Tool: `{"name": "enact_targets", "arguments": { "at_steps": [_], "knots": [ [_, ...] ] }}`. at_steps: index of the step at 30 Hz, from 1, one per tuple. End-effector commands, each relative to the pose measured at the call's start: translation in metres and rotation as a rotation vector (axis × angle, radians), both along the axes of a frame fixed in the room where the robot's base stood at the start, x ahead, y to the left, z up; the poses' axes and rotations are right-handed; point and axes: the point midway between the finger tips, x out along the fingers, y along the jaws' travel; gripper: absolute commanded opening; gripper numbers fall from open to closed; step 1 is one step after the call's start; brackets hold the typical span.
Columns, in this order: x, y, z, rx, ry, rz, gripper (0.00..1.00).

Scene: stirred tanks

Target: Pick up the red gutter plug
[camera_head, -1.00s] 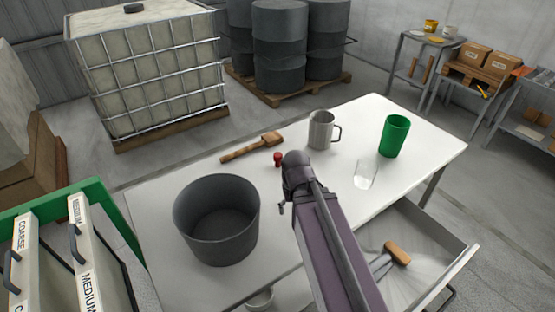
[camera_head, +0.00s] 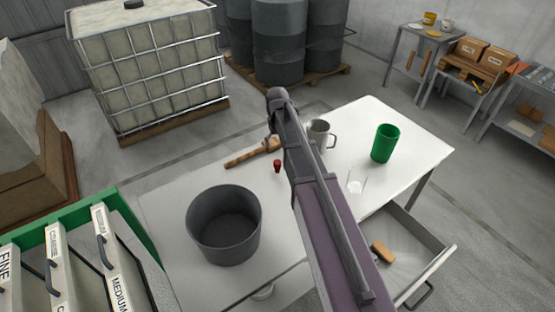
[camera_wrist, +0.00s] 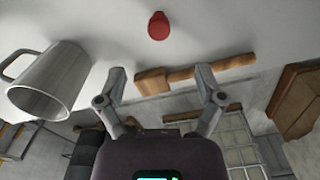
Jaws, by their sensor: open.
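The red gutter plug (camera_head: 277,166) stands on the white table, left of my arm, between the wooden mallet and the dark grey pot. In the wrist view the plug (camera_wrist: 158,26) is near the top middle, beyond my fingertips and apart from them. My gripper (camera_wrist: 161,76) is open and empty, its two fingers spread. In the head view my arm reaches over the table to the right of the plug, and the fingers cannot be made out there.
The wooden mallet (camera_head: 252,153) and metal mug (camera_head: 319,134) are close to the plug. The dark grey pot (camera_head: 223,225), green cup (camera_head: 385,143) and clear glass (camera_head: 356,182) also stand on the table (camera_head: 170,205). An open drawer (camera_head: 437,244) juts out at the front right.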

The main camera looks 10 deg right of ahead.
Motion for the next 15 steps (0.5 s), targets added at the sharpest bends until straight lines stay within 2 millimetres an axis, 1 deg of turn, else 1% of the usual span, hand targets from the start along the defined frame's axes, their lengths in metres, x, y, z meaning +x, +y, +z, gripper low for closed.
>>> {"name": "enact_targets", "arguments": {
  "at_steps": [1, 3, 15],
  "knots": [
    [0.0068, 0.0002, 0.0055, 0.0, 0.0, 0.003, 0.87],
    [0.0098, 0.0003, 0.0065, 0.0, 0.0, 0.006, 0.87],
    [0.01, 0.0009, 0.0052, 0.0, 0.0, 0.008, 0.87]
  ]
}}
